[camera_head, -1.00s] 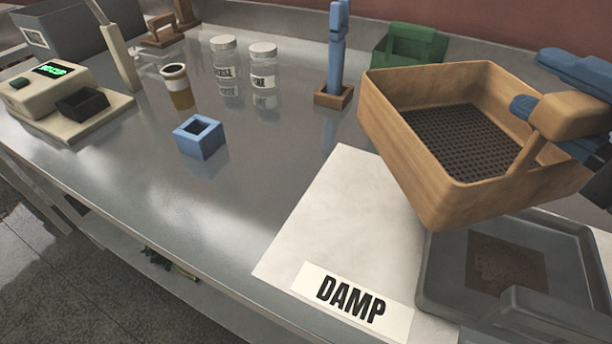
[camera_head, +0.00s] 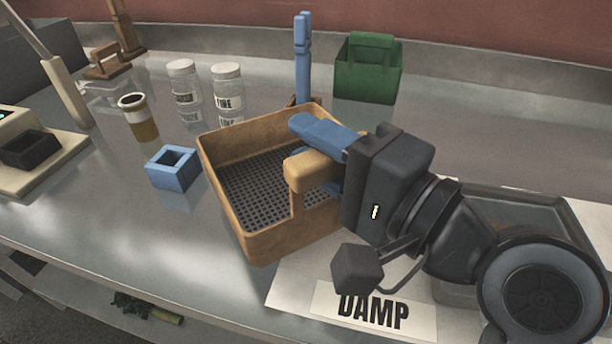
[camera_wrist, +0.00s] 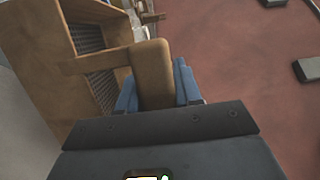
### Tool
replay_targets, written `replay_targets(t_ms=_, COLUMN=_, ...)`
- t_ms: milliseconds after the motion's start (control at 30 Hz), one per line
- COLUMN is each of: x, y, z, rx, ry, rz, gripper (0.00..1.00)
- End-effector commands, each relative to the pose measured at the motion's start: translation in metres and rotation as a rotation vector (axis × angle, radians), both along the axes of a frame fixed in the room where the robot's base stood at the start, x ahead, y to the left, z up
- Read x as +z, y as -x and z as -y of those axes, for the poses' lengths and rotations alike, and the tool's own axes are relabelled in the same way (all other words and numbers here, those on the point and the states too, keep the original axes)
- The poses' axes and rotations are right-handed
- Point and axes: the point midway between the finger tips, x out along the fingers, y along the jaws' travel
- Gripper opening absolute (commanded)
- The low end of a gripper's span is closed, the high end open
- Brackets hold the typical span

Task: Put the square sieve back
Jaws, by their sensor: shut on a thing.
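The square sieve (camera_head: 238,222) is a tan wooden box with a dark mesh floor and a handle on its right side. My gripper (camera_head: 318,160) is shut on that handle, with its blue fingers on either side of it. In the head view the sieve covers part of the white sheet marked DAMP (camera_head: 372,312); it looks raised above the table, but its exact height is hard to tell. The wrist view shows the sieve (camera_wrist: 100,45) tilted in the picture, with the blue fingers (camera_wrist: 158,88) at its handle.
A grey tray (camera_head: 520,203) lies at right, partly hidden by my arm. A blue square cup (camera_head: 172,168) is close left of the sieve. Behind stand a brown-filled cup (camera_head: 140,122), two labelled jars (camera_head: 228,90), a blue upright tool (camera_head: 302,55) and a green caddy (camera_head: 368,70).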

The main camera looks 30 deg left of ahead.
Motion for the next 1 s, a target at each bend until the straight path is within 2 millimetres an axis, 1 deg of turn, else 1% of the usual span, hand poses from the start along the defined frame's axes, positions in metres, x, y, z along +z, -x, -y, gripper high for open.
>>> replay_targets(t_ms=33, x=-0.002, y=0.002, z=-0.004, rx=0.001, ry=-0.001, rz=0.001, gripper=0.0)
replay_targets(t_ms=167, x=-0.009, y=0.004, z=-0.007, rx=-0.002, ry=0.0, rz=0.0, gripper=0.0)
replay_targets(t_ms=300, x=-0.029, y=0.004, z=-0.007, rx=-0.001, ry=0.0, rz=-0.003, gripper=0.0)
replay_targets(t_ms=400, x=-0.04, y=0.004, z=-0.007, rx=-0.001, ry=-0.001, rz=-0.001, gripper=0.0)
replay_targets(t_ms=500, x=-0.044, y=0.004, z=-0.007, rx=-0.001, ry=-0.002, rz=0.001, gripper=0.0)
replay_targets(t_ms=733, x=-0.044, y=0.004, z=-0.007, rx=-0.001, ry=-0.002, rz=0.002, gripper=0.0)
replay_targets(t_ms=867, x=-0.048, y=0.004, z=-0.007, rx=-0.001, ry=-0.001, rz=0.001, gripper=0.0)
replay_targets(t_ms=900, x=-0.048, y=0.004, z=-0.007, rx=-0.001, ry=0.0, rz=0.001, gripper=0.37)
replay_targets(t_ms=1000, x=-0.048, y=0.004, z=-0.007, rx=-0.001, ry=0.0, rz=0.0, gripper=0.47)
